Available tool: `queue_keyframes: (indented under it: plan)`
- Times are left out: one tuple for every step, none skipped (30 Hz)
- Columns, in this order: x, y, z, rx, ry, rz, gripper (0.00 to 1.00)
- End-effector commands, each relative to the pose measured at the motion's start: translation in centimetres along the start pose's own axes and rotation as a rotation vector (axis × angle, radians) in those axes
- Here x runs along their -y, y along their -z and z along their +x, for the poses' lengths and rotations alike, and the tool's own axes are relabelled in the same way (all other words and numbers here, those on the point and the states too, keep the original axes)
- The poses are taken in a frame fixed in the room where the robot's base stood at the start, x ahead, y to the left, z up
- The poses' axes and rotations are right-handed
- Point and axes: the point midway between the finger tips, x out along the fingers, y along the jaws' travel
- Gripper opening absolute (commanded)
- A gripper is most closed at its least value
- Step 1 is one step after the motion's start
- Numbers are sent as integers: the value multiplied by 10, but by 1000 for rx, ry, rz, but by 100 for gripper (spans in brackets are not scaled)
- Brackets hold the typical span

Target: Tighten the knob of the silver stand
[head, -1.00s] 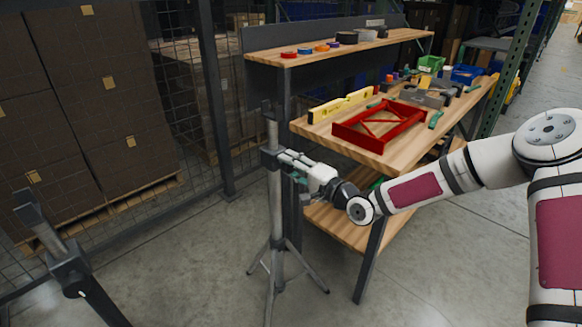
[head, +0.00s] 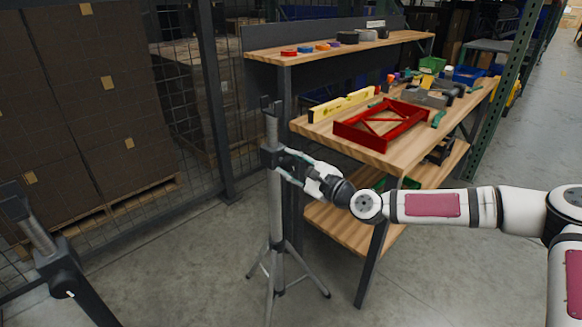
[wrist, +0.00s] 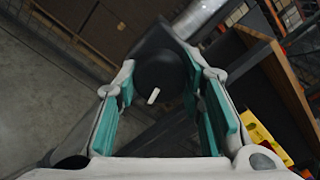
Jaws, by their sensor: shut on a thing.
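The silver stand (head: 276,215) stands upright on its tripod legs in the middle of the head view, with a dark collar (head: 271,156) near its top. In the wrist view its knob (wrist: 160,72) is a dark round piece with a white mark pointing down and slightly left. My gripper (head: 284,163) reaches the collar from the right. In the wrist view my gripper (wrist: 160,84) has its teal-padded fingers on either side of the knob, shut on it. The knob is hidden by my fingers in the head view.
A wooden workbench (head: 398,155) stands just right of and behind the stand, with a red frame (head: 380,125) near its front edge. A dark stand (head: 62,265) is at the lower left. Stacked boxes (head: 85,110) stand behind a wire fence. Floor is clear in front.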

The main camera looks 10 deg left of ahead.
Motion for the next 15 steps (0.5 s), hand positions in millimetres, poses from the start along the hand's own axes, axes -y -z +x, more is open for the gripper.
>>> queue_keyframes:
  plan:
    - [0, 1, 0, -1, 2, 34, 7]
    - [0, 2, 0, -1, 2, 53, 7]
    - [-1, 2, 0, -1, 1, 74, 7]
    - [0, 2, 0, -1, 1, 90, 7]
    - [0, 2, 0, -2, 2, 104, 7]
    - [0, 1, 0, -1, 2, 120, 7]
    - [0, 2, 0, -2, 2, 132, 7]
    - [0, 2, 0, -2, 2, 144, 7]
    - [-1, 2, 0, -2, 1, 156, 7]
    - [-1, 2, 0, -2, 1, 163, 7]
    - [-1, 1, 0, -2, 1, 170, 7]
    - [-1, 1, 0, -2, 1, 178, 7]
    - [-1, 1, 0, -2, 1, 183, 7]
    - [-1, 1, 0, -2, 1, 188, 7]
    - [-1, 1, 0, -2, 1, 192, 7]
